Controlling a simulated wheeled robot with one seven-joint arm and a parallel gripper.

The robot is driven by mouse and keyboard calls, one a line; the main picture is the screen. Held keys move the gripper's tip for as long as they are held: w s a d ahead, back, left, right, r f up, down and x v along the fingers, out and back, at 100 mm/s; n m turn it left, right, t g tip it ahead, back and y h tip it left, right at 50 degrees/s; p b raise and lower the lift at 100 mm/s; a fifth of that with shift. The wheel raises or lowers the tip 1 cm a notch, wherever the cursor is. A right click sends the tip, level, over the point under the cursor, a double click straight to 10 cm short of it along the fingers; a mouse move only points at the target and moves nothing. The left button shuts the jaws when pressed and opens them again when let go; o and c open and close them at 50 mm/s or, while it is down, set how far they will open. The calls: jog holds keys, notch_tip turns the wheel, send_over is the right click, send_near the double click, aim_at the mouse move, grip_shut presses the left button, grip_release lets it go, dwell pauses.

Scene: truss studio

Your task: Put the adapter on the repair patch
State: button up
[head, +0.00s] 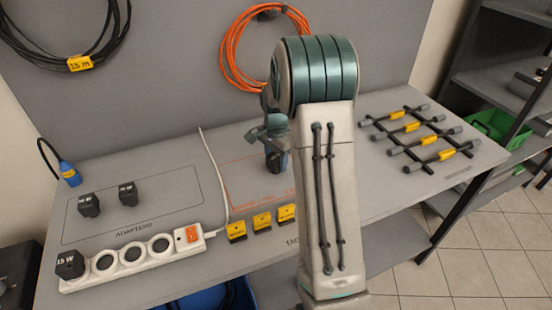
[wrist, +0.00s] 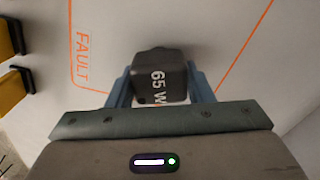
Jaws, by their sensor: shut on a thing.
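My gripper (wrist: 160,92) is shut on a dark adapter marked 65 W, which shows between the blue fingers in the wrist view (wrist: 158,75). In the head view my gripper (head: 276,165) is over the orange-outlined repair patch (head: 243,178), and my arm hides much of both. The patch also shows in the wrist view (wrist: 110,45), with FAULT lettering on its left side. The adapter is within the outline there. I cannot tell whether it touches the surface.
Two black adapters (head: 88,205) (head: 128,195) stand in the ADAPTERS outline. A white power strip (head: 185,250) holds a 15 W adapter (head: 69,264). Several yellow tags (head: 236,231) line the front. A dark rack (head: 420,140) lies right. Orange cable (head: 228,55) hangs behind.

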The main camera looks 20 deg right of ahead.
aim_at(276, 156)
jog(key=o, duration=1.1)
jog(key=shift+c, duration=0.2)
notch_tip(276, 156, up, 11)
jog(key=s+a+r+n+t, duration=0.1)
jog(key=s+a+r+n, duration=0.25)
jog(key=s, duration=0.25)
jog(key=s+a+r+n, duration=0.2)
jog(key=s+a+n, duration=0.1)
jog(key=s+a, duration=0.15)
jog(key=s+a+f+n+t, duration=0.1)
jog(key=s+a+n, duration=0.1)
jog(key=s, duration=0.5)
jog(key=s+a+f+n+t, duration=0.1)
jog(key=s+f+n, duration=0.1)
jog(key=s+n, duration=0.3)
jog(key=s, duration=0.3)
jog(key=shift+s+a, duration=0.25)
jog(key=shift+a, duration=0.15)
jog(key=shift+f, duration=0.1)
